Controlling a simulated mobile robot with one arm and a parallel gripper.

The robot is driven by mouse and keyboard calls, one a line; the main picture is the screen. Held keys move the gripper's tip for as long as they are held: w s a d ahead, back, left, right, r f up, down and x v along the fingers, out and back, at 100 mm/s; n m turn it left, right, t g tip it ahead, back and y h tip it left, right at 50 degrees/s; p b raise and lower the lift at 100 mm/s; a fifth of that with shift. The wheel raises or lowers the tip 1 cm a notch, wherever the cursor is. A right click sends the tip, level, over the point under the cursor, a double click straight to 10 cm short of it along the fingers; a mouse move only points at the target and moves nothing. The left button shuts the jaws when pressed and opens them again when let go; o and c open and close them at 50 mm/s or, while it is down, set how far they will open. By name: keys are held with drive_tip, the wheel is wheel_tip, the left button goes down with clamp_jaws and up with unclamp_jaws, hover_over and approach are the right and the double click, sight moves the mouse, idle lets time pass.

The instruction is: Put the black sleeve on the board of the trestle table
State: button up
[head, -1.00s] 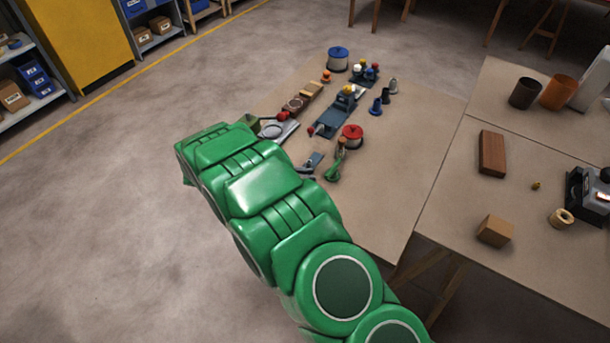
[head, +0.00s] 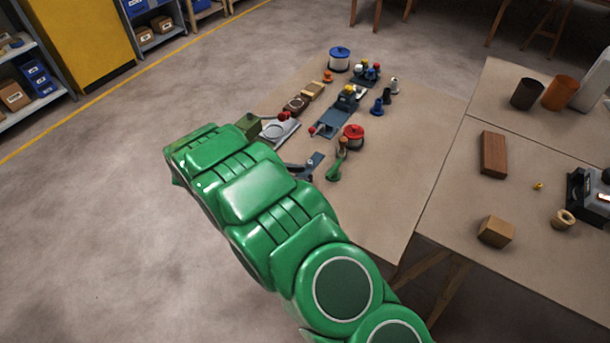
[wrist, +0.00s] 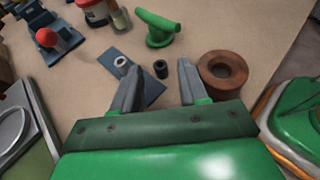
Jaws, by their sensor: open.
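In the wrist view, a small black sleeve (wrist: 161,69) stands on the tan top of the trestle table (head: 395,190), roughly between and just beyond my fingertips. My gripper (wrist: 157,78) is open and empty, with one finger on each side of the sleeve's line. A flat blue-grey plate (wrist: 122,64) lies left of the sleeve, with a pale ring (wrist: 122,62) on it; the left finger covers part of the plate. In the head view my arm hides the sleeve, and the plate (head: 316,160) shows only in part.
A brown ring (wrist: 222,71) is close by the right finger. A green curved piece (wrist: 157,28) stands beyond the sleeve. A red-knobbed device (wrist: 58,37) is at far left. Many parts crowd the table's back; its front right is clear. A second table (head: 450,210) adjoins at right.

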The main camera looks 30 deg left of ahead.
drive_tip(key=v, duration=0.9)
drive_tip(key=shift+s+r, duration=0.1)
drive_tip(key=shift+r, duration=0.05)
